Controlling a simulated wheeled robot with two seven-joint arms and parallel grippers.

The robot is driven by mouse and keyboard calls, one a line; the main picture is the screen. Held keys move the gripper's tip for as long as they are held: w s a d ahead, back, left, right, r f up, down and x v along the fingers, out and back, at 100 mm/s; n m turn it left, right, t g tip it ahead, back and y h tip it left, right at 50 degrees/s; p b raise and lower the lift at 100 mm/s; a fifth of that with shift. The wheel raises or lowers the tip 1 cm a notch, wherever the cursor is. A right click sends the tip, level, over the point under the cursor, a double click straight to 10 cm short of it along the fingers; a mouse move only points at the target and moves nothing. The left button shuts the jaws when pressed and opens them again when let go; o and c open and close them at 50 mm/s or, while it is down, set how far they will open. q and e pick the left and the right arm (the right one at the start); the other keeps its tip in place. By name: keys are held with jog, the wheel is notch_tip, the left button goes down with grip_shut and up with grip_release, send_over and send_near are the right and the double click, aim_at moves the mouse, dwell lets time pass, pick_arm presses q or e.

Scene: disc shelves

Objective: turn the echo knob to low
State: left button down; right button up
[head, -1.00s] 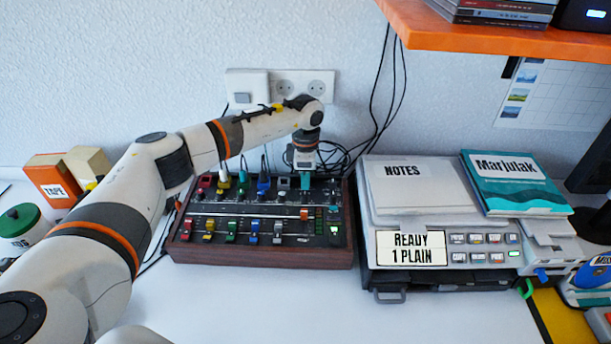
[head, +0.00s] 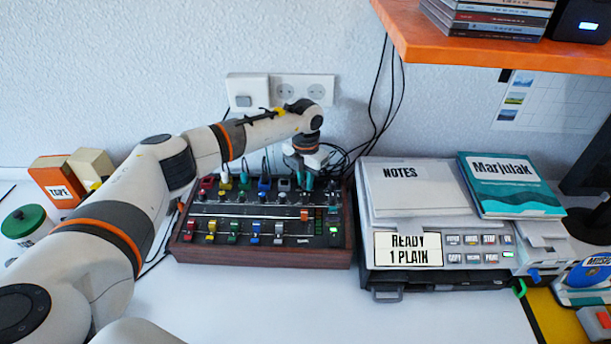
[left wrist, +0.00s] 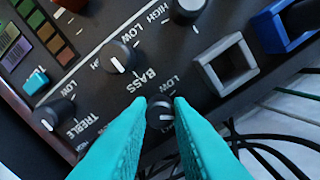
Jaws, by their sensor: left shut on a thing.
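The dark mixer (head: 262,252) with wooden sides stands on the desk against the wall. My left gripper (head: 303,184) reaches down over its far right part. In the left wrist view its teal fingers (left wrist: 160,103) are shut on a small dark round knob (left wrist: 160,114). "LOW" shows beside this knob; its name label is hidden or unreadable, so I cannot tell by print that it is the echo knob. Other dark knobs with white marks sit near it, by the labels "BASS" (left wrist: 143,80) and "TREBLE" (left wrist: 85,132). My right gripper is not in view.
A grey machine (head: 368,274) with a "READY 1 PLAIN" display stands right of the mixer. Black cables (head: 345,157) hang behind the gripper. An orange shelf (head: 480,48) overhangs at upper right. The front desk area is clear.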

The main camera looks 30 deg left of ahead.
aim_at(305, 181)
pick_arm(q)
jog(key=n+p, duration=0.1)
jog(key=n, duration=0.3)
jog(key=shift+r+n, duration=0.15)
jog(key=shift+n, duration=0.15)
jog(key=n+p, duration=0.2)
jog(key=n, duration=0.2)
jog(key=shift+w+n, duration=0.1)
jog(key=shift+n, duration=0.3)
jog(key=c, duration=1.3)
grip_release()
notch_tip(305, 181, up, 12)
jog(key=shift+f+b, duration=0.1)
jog(key=shift+b, duration=0.6)
